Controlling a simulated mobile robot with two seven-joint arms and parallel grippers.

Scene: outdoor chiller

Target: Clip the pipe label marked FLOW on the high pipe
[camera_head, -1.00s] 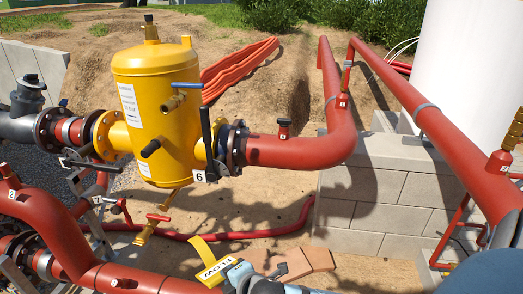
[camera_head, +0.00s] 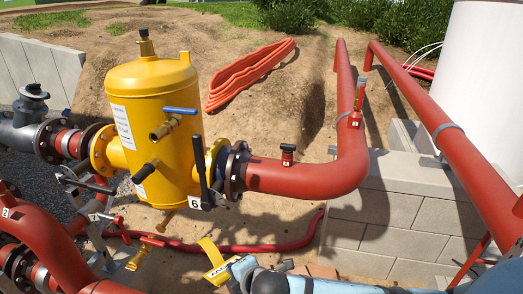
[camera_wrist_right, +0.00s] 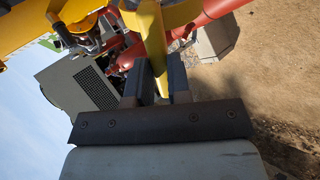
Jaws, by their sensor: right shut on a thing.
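The yellow pipe label (camera_head: 211,254) is at the bottom centre of the head view. Its lettering is mostly turned away or cut off now. My right gripper (camera_head: 238,268) is shut on the label. In the right wrist view the yellow label (camera_wrist_right: 152,38) stands up between the two dark fingers of my right gripper (camera_wrist_right: 155,80). A thick red pipe (camera_head: 305,178) runs right from the yellow tank and bends away; the label is below it in the picture and looks apart from it. Another red pipe (camera_head: 460,165) slopes down at the right. My left gripper is not in view.
The yellow tank (camera_head: 155,120) with valves and levers stands left of centre. A lower red pipe (camera_head: 50,235) fills the bottom left. A small red fitting (camera_head: 287,155) sticks up from the thick pipe. A grey block wall (camera_head: 400,215) stands at the right.

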